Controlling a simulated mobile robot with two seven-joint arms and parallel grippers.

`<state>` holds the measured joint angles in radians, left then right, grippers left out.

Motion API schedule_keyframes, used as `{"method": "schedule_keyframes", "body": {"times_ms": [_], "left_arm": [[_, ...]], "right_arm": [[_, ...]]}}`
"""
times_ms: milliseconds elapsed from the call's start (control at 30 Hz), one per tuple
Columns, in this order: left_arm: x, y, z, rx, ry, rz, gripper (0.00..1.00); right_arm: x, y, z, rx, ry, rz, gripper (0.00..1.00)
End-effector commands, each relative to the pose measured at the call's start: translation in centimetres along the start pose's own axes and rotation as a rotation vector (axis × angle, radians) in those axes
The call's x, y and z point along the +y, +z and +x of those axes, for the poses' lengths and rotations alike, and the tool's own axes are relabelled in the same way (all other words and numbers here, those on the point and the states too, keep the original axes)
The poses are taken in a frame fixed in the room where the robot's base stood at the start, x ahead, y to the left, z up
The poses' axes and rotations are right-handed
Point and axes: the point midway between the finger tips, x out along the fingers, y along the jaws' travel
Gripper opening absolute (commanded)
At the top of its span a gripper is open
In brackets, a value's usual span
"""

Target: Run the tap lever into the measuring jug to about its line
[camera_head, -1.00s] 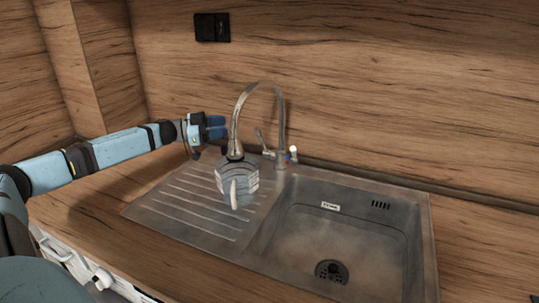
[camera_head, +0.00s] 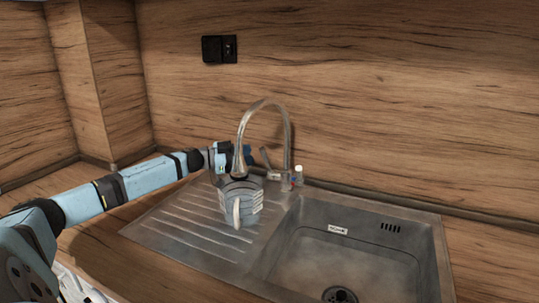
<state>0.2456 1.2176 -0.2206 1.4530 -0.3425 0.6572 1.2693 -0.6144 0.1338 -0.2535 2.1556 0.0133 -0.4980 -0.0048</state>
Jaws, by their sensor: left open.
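The measuring jug (camera_head: 241,202) stands on the ribbed drainboard, its pale handle towards me. The tap (camera_head: 287,135) arches over it, and the spout end (camera_head: 239,169) is above or at the jug's mouth. The tap lever (camera_head: 265,157) sticks up at the left of the tap's base. My left gripper (camera_head: 246,153) is open behind the spout, just left of the lever. The spout partly hides its fingers, and I cannot tell whether they touch the lever. No water stream and no water level can be made out. My right gripper is not in view.
The sink basin (camera_head: 345,262) with its drain lies right of the drainboard (camera_head: 180,232). A small white-capped bottle (camera_head: 298,174) stands right of the tap's base. A black socket (camera_head: 219,49) is on the wood splashback. The drainboard left of the jug is clear.

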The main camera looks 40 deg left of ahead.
Motion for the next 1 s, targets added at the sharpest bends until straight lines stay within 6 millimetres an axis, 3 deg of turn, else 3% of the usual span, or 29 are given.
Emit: {"method": "schedule_keyframes", "body": {"times_ms": [500, 933, 1000], "left_arm": [[0.0, -0.1, 6.8, 0.003, 0.000, 0.000, 0.42], [0.1, 0.0, 7.7, 0.001, 0.001, 0.000, 0.42], [0.1, 0.0, 7.7, 0.001, 0.001, 0.000, 0.28]], "right_arm": [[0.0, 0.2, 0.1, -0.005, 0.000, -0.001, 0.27], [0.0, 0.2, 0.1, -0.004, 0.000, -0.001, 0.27], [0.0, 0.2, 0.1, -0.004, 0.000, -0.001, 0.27]]}}
